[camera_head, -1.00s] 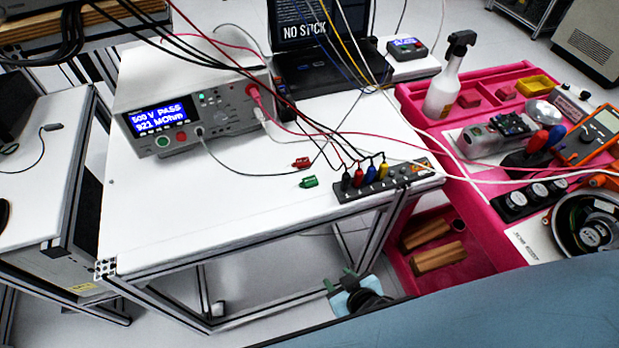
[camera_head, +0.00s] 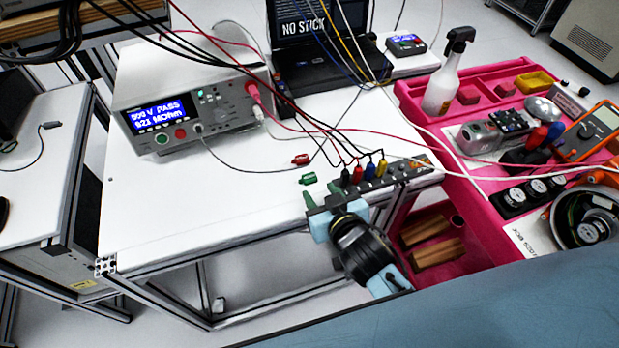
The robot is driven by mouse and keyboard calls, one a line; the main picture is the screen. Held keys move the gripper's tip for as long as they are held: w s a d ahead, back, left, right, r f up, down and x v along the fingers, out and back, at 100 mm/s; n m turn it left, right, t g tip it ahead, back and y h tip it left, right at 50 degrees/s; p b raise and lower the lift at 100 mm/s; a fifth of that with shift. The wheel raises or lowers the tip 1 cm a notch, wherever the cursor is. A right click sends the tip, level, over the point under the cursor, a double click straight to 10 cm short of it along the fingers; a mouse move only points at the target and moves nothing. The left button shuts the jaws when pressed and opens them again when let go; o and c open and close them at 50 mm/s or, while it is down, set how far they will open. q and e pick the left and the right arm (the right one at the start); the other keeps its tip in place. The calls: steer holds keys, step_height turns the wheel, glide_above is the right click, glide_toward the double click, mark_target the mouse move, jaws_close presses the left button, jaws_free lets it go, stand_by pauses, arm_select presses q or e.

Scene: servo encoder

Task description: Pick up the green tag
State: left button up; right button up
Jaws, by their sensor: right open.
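The green tag (camera_head: 308,179) lies on the white tabletop (camera_head: 245,200), just left of the black strip of coloured plugs. A similar red tag (camera_head: 301,159) lies a little behind it. My right gripper (camera_head: 322,195) is at the front edge of the table, just in front of the green tag. Its two green fingertips are spread and empty, pointing towards the tag and apart from it. My left gripper is out of view.
The black strip (camera_head: 388,179) with upright coloured plugs and cables is right of the tag. A tester (camera_head: 192,112) stands behind left, with a laptop (camera_head: 320,50) at the back. Cables hang across above the table. A pink cart (camera_head: 470,196) adjoins at right. The tabletop's front left is clear.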

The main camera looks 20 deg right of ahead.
mark_target(311, 180)
steer(key=x, duration=0.5)
steer(key=shift+w+d+f+b, duration=0.15)
steer(key=shift+w+f+b, duration=0.15)
steer(key=shift+b, duration=0.05)
steer(key=c, duration=0.7)
